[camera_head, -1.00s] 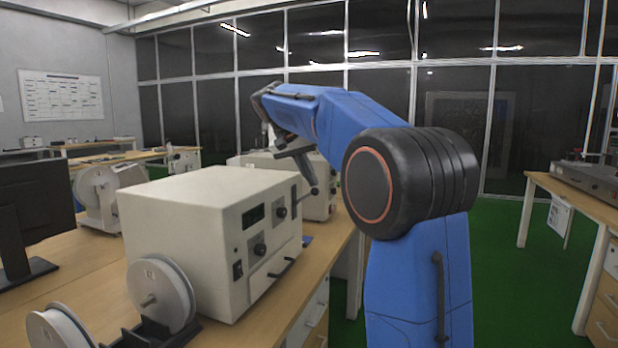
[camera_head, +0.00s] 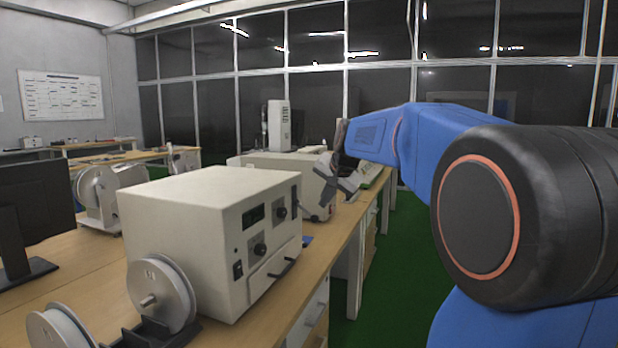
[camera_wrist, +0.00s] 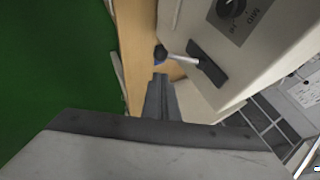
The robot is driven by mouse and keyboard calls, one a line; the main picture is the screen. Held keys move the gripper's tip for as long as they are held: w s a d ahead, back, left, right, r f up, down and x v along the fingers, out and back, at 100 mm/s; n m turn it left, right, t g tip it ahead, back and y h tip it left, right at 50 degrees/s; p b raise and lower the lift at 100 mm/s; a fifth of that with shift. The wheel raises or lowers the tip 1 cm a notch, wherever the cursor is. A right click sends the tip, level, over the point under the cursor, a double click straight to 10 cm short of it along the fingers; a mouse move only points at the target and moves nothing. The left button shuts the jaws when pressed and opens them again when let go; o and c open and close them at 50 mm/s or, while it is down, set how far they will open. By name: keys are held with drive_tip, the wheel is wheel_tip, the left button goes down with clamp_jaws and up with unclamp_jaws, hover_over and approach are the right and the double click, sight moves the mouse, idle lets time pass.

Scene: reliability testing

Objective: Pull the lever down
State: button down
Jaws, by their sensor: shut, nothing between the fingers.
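In the wrist view a lever (camera_wrist: 180,57) with a light rod and dark ball knob (camera_wrist: 160,54) sticks out from a dark slot (camera_wrist: 207,62) in a pale machine's panel. The closed fingers of my gripper (camera_wrist: 159,80) point toward the knob. Their tips end just short of it in the picture; I cannot tell whether they touch. In the head view my gripper (camera_head: 328,196) is beside the rear cream machine (camera_head: 278,165), beyond the front cream machine (camera_head: 180,207). I cannot make out the lever clearly there.
The wooden bench (camera_head: 105,262) carries both machines, white reels (camera_head: 161,292) and a monitor (camera_head: 30,210). In the wrist view a dial (camera_wrist: 231,8) sits near the lever. Green floor (camera_head: 408,255) lies open right of the bench.

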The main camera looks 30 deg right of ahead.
drive_tip(key=shift+m+t+y, duration=0.3)
drive_tip(key=shift+t+y, duration=0.2)
drive_tip(key=shift+t, duration=0.3)
drive_tip(key=shift+s+f, duration=0.1)
drive_tip(key=shift+f, duration=2.05)
drive_tip(key=shift+f, duration=0.15)
drive_tip(key=shift+d, duration=0.1)
drive_tip(key=s+d+r, duration=0.3)
drive_tip(key=s+r, duration=0.5)
drive_tip(key=s, duration=0.2)
drive_tip(key=shift+d, duration=0.2)
